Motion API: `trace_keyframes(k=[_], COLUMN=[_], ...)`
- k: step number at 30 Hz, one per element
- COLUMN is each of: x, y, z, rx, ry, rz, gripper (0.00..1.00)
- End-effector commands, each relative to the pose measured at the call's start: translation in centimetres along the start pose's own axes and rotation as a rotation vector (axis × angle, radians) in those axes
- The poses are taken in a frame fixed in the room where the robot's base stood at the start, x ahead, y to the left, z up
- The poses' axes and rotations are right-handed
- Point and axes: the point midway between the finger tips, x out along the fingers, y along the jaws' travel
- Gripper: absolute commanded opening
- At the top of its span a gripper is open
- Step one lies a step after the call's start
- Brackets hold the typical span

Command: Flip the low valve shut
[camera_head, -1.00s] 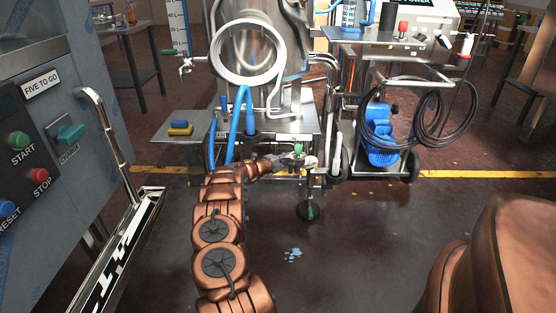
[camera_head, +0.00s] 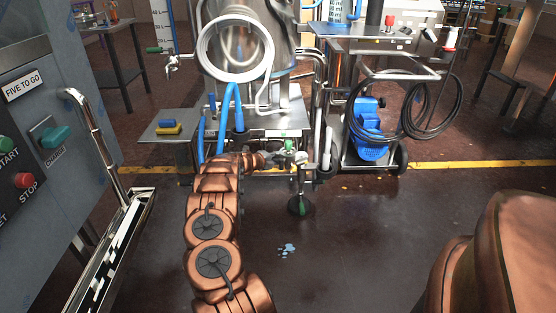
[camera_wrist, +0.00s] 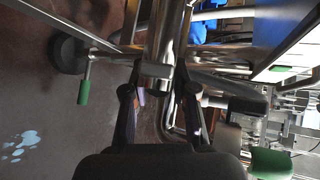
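A lever with a green grip (camera_wrist: 84,92) hangs from the low pipework at the left of the wrist view. In the head view its green end (camera_head: 303,208) overlaps a dark caster wheel under the steel machine, and I cannot see it clearly. A second green handle (camera_head: 289,145) sits higher on the fittings. My gripper (camera_wrist: 158,92) has its two dark fingers apart, with a steel pipe (camera_wrist: 160,45) showing between and beyond them. I cannot tell whether they touch it. In the head view my gripper (camera_head: 270,159) is just left of the fittings, and its fingers are hard to make out.
A grey control panel (camera_head: 35,120) with a steel rail (camera_head: 97,135) stands at the left. A cart with a blue pump (camera_head: 368,130) and coiled black hose stands right of the machine. The floor in front is open, with a small bluish puddle (camera_head: 287,250).

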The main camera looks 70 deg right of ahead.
Motion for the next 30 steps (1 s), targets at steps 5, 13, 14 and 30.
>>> trace_keyframes(k=[5, 13, 14, 30], x=[0.0, 0.0, 0.0, -4.6], y=[0.0, 0.0, 0.0, 0.1], z=[0.0, -0.1, -0.1, 0.0], rx=[0.0, 0.0, 0.0, -0.002], ry=[0.0, 0.002, 0.002, 0.001], rz=[0.0, -0.001, -0.001, 0.001], gripper=[0.47, 0.51, 0.51, 0.51])
